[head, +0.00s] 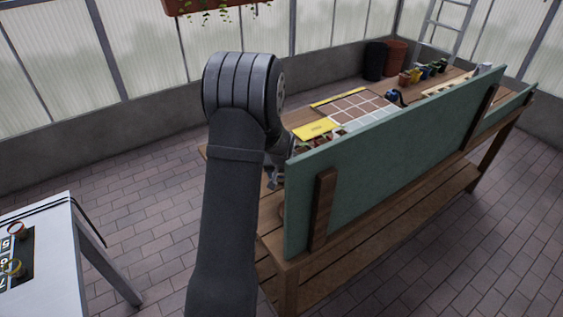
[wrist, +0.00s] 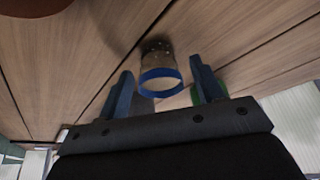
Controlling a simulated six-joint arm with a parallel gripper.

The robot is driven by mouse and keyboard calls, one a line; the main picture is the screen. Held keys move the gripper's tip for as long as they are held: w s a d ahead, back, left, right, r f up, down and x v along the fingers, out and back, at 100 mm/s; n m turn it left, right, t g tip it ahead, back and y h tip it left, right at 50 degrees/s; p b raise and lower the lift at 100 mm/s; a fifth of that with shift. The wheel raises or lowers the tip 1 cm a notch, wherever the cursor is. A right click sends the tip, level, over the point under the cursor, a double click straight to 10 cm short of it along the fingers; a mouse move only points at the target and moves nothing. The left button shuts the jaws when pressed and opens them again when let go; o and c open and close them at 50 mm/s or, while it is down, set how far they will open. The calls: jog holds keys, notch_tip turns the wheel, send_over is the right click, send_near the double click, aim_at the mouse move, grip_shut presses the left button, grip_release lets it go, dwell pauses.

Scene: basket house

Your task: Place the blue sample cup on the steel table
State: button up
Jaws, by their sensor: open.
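A small clear cup with a blue rim (wrist: 160,76) stands on a brown plank surface in the wrist view. It shows between the two fingers of my gripper (wrist: 160,66), which is open. I cannot tell whether either finger touches the cup. In the head view my gripper (head: 275,177) is partly hidden behind my arm and the green back panel, and the cup is not visible there. A pale grey table (head: 62,265), which looks like the steel table, stands at the lower left with a dark mat and small pots on it.
The wooden bench (head: 440,178) has a tall green panel (head: 390,165) along its near side. A gridded tray (head: 355,107), a yellow card (head: 317,129) and several small pots stand on it. Brick floor (head: 140,185) lies open between bench and grey table.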

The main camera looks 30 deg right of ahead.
jog(key=v, duration=1.5)
jog(key=shift+d+r, duration=0.25)
jog(key=shift+r, duration=0.05)
jog(key=shift+o, duration=0.5)
jog(key=shift+a+r, duration=0.15)
jog(key=shift+r, duration=0.4)
jog(key=x, duration=1.1)
jog(key=shift+a+f, duration=0.15)
jog(key=shift+a, duration=0.1)
jog(key=shift+x, duration=2.75)
jog(key=shift+d, duration=0.15)
jog(key=shift+s, duration=0.1)
jog(key=shift+c, duration=0.3)
